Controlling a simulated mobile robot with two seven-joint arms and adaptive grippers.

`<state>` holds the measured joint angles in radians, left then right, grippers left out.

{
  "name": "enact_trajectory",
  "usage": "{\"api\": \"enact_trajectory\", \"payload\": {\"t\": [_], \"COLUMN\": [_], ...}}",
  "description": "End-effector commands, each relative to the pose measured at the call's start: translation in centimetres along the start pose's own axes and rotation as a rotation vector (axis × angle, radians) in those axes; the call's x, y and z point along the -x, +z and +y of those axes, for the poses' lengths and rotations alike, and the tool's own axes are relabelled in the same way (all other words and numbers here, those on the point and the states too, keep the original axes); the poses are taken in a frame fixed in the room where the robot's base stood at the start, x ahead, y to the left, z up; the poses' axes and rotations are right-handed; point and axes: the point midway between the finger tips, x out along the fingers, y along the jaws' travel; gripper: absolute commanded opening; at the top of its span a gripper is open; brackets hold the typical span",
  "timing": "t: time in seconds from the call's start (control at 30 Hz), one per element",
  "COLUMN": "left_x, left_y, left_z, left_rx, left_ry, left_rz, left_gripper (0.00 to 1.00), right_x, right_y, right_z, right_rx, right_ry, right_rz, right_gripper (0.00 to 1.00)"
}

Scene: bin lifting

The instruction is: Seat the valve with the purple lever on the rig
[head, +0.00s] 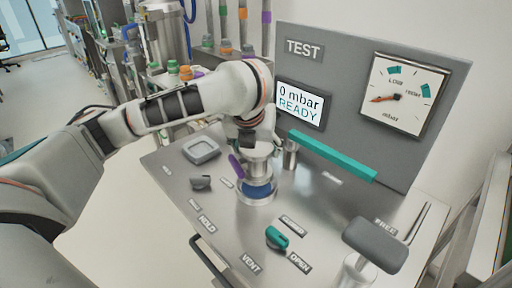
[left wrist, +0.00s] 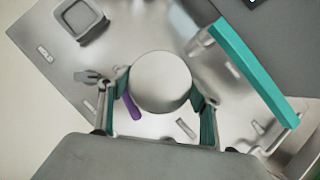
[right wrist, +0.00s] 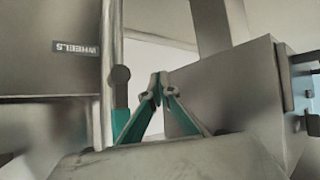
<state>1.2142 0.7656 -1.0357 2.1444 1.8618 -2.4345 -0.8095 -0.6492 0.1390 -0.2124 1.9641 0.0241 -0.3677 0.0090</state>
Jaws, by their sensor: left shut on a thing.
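The valve (head: 258,167) is a metal cylinder with a purple lever (head: 236,167) on its left side. My left gripper (head: 257,147) is shut on it from above. In the left wrist view, the valve's round top (left wrist: 160,82) sits between the two fingers, with the purple lever (left wrist: 132,106) beside the left finger. Just below the valve is a round metal seat (head: 258,200) with a blue inside on the rig's top. I cannot tell whether the valve touches it. My right gripper (right wrist: 157,78) shows only in the right wrist view, fingertips together and empty.
The rig's grey panel (head: 345,90) with a gauge (head: 403,95) and a "0 mbar READY" display (head: 299,104) stands behind. A teal bar (head: 332,155) runs along its front. A teal knob (head: 277,238), a grey-padded post (head: 375,244) and a square tray (head: 201,150) surround the seat.

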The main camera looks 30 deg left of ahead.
Motion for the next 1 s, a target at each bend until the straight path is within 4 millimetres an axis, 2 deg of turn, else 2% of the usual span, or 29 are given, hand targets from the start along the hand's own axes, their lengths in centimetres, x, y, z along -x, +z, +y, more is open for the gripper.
{"api": "enact_trajectory", "payload": {"t": [1.0], "left_x": [-0.31], "left_y": [-0.02], "left_z": [0.02], "left_rx": [0.001], "left_ry": [-0.001], "left_rz": [-0.005], "left_gripper": [0.11], "right_x": [0.39], "right_y": [-1.03], "right_z": [0.19], "right_rx": [0.001], "right_ry": [0.002], "right_rz": [0.007], "right_gripper": [0.00]}}
